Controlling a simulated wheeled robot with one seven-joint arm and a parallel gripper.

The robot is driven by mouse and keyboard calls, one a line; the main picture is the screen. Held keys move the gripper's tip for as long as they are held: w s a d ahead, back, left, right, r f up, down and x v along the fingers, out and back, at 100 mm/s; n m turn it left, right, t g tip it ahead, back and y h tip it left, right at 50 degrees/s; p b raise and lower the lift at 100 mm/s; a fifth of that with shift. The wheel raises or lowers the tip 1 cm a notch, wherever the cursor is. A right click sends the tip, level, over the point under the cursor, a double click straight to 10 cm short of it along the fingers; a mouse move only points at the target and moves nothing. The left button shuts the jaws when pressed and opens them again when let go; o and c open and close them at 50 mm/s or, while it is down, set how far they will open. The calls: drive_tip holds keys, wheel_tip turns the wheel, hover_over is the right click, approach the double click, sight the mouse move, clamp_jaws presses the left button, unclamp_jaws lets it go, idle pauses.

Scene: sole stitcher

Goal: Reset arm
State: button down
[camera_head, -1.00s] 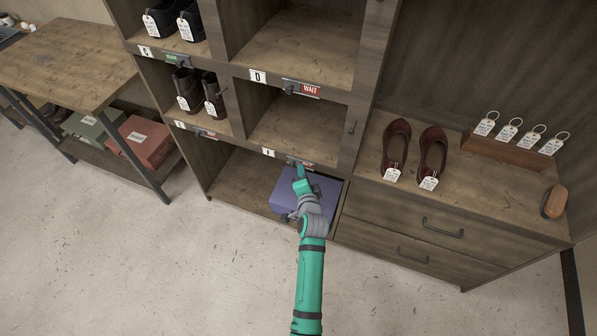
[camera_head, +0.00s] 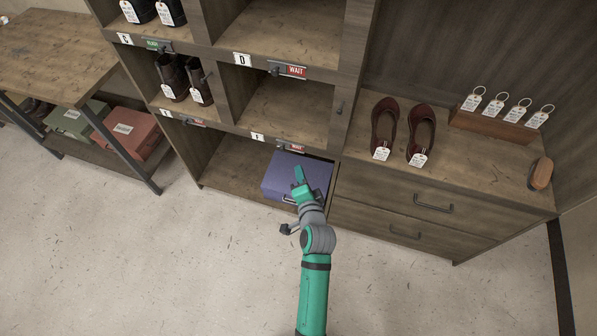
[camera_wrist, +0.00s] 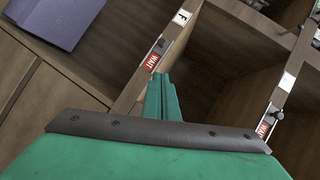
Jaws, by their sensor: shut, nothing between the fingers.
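My gripper (camera_head: 299,174) is teal and shut, with nothing held. In the head view it is in front of the purple-blue box (camera_head: 318,172) in the bottom cubby, and my arm hides part of that box. In the wrist view the shut fingers (camera_wrist: 162,97) point toward the shelf edge with a red WAIT sign (camera_wrist: 152,61) and a label F (camera_wrist: 182,17). The purple box shows at the upper left (camera_wrist: 58,20). I cannot tell how far the fingertips are from the shelf edge.
The cubby shelf (camera_head: 240,170) holds boots (camera_head: 184,80). To the right, dark red flats (camera_head: 402,130) stand on a drawer cabinet (camera_head: 370,185) with a brush (camera_head: 540,174) and key tags (camera_head: 507,107). A wooden table (camera_head: 60,55) stands left. The floor (camera_head: 150,260) in front is clear.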

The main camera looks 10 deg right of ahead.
drive_tip(key=s+a+f+n+h, duration=0.1)
drive_tip(key=s+a+f+n, duration=0.15)
drive_tip(key=s, duration=0.65)
drive_tip(key=s+a+f+n, duration=0.1)
drive_tip(key=s+n, duration=0.2)
drive_tip(key=s, duration=0.7)
drive_tip(key=s+a+r+n, duration=0.2)
drive_tip(key=s+r+n, duration=0.2)
drive_tip(key=s, duration=0.5)
drive_tip(key=s+a+r+n+t, duration=0.1)
drive_tip(key=s+r+n, duration=0.3)
drive_tip(key=s, duration=0.5)
drive_tip(key=shift+s+a+r, duration=0.4)
drive_tip(key=shift+a+r, duration=0.4)
drive_tip(key=shift+r, duration=0.15)
